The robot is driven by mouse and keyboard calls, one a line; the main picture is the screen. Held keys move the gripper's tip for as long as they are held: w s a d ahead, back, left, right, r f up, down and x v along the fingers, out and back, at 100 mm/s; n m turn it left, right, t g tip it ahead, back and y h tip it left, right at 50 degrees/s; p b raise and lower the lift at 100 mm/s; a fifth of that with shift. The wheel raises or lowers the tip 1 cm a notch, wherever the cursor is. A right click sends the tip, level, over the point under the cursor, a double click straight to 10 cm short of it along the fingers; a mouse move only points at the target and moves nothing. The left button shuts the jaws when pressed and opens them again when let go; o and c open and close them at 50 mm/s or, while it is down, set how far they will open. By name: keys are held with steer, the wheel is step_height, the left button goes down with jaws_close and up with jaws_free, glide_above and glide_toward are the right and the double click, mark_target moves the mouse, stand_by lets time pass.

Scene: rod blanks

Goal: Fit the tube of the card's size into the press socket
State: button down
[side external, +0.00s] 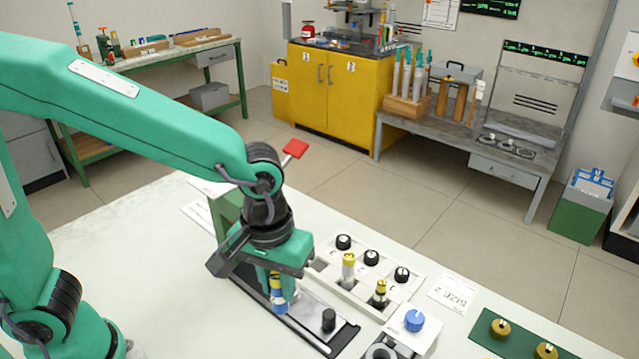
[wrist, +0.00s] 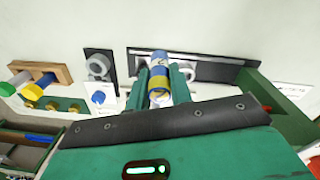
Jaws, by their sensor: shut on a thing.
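My gripper (side external: 276,288) is shut on a blue and yellow banded tube (side external: 278,301), held about upright over the left part of a metal plate on a dark base (side external: 305,318). I cannot tell whether its lower end touches the plate. The wrist view shows the tube (wrist: 160,78) between my two green fingers. The card (side external: 455,293) reads "SIZE 2" and lies on the table, right of the rack. A grey ring (side external: 380,353), seemingly the press socket, is at the picture's lower edge; it also shows in the wrist view (wrist: 98,65). Its opening looks empty.
A pale rack (side external: 345,290) behind the plate holds black-capped pieces and two yellow-topped tubes (side external: 348,268). A blue knob (side external: 414,320) is beside the ring. A green mat (side external: 520,340) carries brass pieces.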

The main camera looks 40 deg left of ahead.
steer(key=w+a+f, duration=0.6)
steer(key=w, duration=0.1)
steer(key=shift+w+a, duration=0.3)
steer(key=shift+w, duration=0.1)
steer(key=shift+f, duration=0.15)
steer(key=shift+f, duration=1.9)
steer(key=shift+f, duration=0.1)
steer(key=c, duration=1.3)
jaws_free()
steer(key=shift+o, duration=0.2)
step_height(320, 180, up, 12)
steer(key=shift+s, duration=0.3)
